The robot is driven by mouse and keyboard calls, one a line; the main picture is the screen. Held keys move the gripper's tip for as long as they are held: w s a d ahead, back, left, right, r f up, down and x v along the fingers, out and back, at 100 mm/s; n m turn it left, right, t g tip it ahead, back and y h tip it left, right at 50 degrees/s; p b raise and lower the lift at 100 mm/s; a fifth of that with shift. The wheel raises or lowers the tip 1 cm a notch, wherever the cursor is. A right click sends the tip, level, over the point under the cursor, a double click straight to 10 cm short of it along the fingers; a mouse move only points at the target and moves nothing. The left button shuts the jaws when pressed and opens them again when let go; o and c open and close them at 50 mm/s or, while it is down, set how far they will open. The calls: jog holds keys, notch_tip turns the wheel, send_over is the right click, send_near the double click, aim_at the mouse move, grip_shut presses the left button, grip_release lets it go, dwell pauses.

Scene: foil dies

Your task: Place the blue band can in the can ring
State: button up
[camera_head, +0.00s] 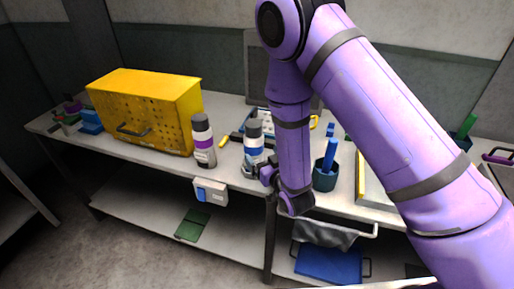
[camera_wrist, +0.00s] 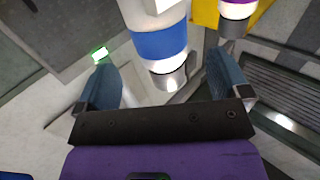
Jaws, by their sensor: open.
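The blue band can (camera_head: 253,142) stands upright near the bench's front edge, white with a blue band and a dark grey cap. In the wrist view the blue band can (camera_wrist: 159,44) shows between the two fingers, with clear space on both sides. My gripper (camera_head: 261,174) is open, at the can's lower right in the head view. Its two blue-grey fingers also show in the wrist view (camera_wrist: 163,66). I cannot tell whether the can is within the fingers or just beyond them. I cannot make out the can ring in either view.
A purple band can (camera_head: 203,143) stands to the left, before a yellow cabinet (camera_head: 150,105). A dark cup (camera_head: 325,179) with a blue-handled tool stands right of my arm. A white box (camera_head: 211,191) hangs at the bench's front edge. A blue bin (camera_head: 328,262) sits below.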

jog(key=v, duration=0.5)
jog(key=w+d+r+m+g+h, duration=0.25)
jog(key=w+d+r, duration=0.2)
jog(key=r, duration=0.55)
jog(key=s+d+r+g+h, duration=0.2)
jog(key=d+r+g+h, duration=0.1)
jog(key=d+r, duration=0.65)
jog(key=s+d+r+g, duration=0.2)
jog(key=s+d+r, duration=0.1)
jog(key=s, duration=0.5)
jog(key=s+d+r+m+g+h, duration=0.1)
jog(key=s+d+r, duration=0.2)
jog(key=s+r, duration=0.3)
jog(key=s+d+r+m+g+h, duration=0.1)
jog(key=s+d+r, duration=0.3)
jog(key=s, duration=0.8)
jog(key=shift+r+g, duration=0.75)
jog(key=shift+g, duration=0.1)
